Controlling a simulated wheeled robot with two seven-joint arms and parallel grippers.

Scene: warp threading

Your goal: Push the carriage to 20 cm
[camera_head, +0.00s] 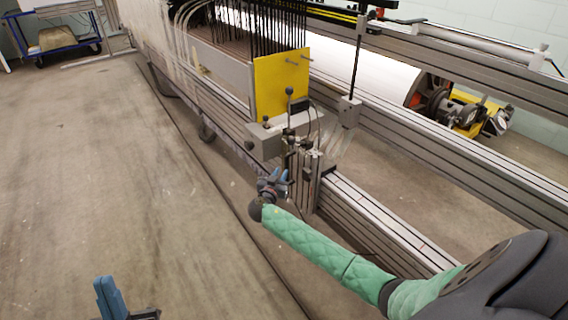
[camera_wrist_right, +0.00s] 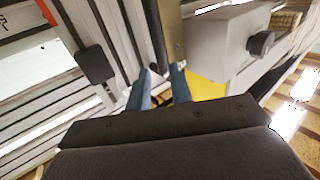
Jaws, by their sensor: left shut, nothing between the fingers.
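The carriage, a grey block (camera_head: 265,140) with a yellow plate (camera_head: 282,82) and thin posts, stands at the near end of the long machine, beside the aluminium rail (camera_head: 375,212). My right gripper (camera_head: 276,180) is low at the front of the carriage, close to its posts. In the right wrist view, its two blue fingers (camera_wrist_right: 160,88) stand apart, with a dark rod (camera_wrist_right: 155,40) running toward the gap between them. Whether they grip the rod is unclear. The grey block (camera_wrist_right: 228,40) also shows there. My left gripper (camera_head: 115,300) is at the bottom left, shut and empty, away from the carriage.
Small red marks show on the rail top. A second long beam (camera_head: 440,130) and a large white roller (camera_head: 360,75) lie behind. A blue cart (camera_head: 55,40) stands far left. The floor (camera_head: 110,190) on the left is clear.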

